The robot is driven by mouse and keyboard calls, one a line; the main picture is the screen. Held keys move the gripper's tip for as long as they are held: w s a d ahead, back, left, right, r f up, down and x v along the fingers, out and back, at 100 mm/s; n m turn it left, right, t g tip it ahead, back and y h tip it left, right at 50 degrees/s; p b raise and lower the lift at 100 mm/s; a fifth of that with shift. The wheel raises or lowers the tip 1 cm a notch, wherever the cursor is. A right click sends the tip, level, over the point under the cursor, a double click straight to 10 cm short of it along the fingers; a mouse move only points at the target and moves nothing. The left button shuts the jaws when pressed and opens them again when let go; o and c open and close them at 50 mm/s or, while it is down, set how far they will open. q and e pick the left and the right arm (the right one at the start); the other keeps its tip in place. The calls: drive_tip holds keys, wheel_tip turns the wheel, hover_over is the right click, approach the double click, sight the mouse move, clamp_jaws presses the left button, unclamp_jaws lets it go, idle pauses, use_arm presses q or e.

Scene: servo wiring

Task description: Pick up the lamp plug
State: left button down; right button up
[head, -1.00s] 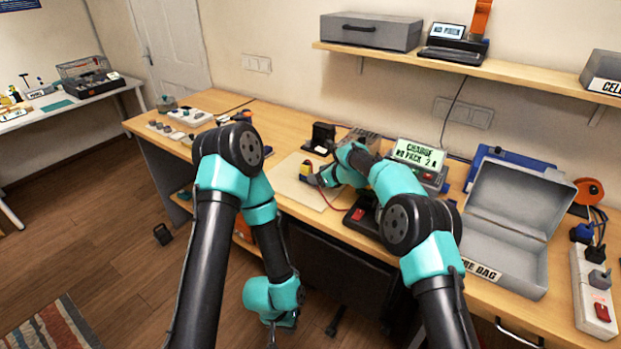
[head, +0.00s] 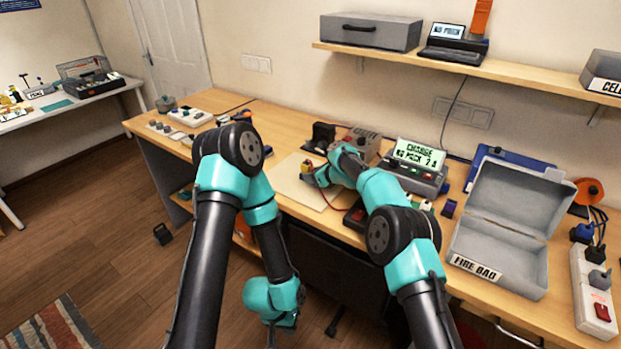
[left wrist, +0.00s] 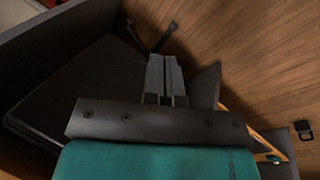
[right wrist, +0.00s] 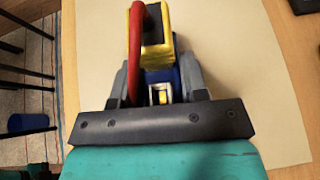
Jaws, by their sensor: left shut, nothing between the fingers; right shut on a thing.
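My right gripper (right wrist: 160,85) is shut on a yellow and blue part (right wrist: 157,55) with a dark opening and a thick red lead. In the head view this part (head: 308,166) is small, above the pale mat (head: 296,186). I cannot tell whether it touches the mat. Three plugs sit by the white power strip (head: 579,270) at the right: a blue one (head: 581,233), a black one (head: 595,254) and a grey one (head: 599,279). Which one is the lamp plug I cannot tell. My left gripper (left wrist: 165,72) is shut and empty, low in front of the bench.
An open grey box marked FIRE BAG (head: 497,275) stands left of the strip. A charger with a lit screen (head: 418,155) and a grey device (head: 361,143) stand behind my right arm. An orange reel (head: 588,191) is near the plugs. The shelf (head: 470,65) hangs above.

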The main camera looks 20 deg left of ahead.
use_arm(q)
drive_tip(key=c, duration=0.7)
unclamp_jaws()
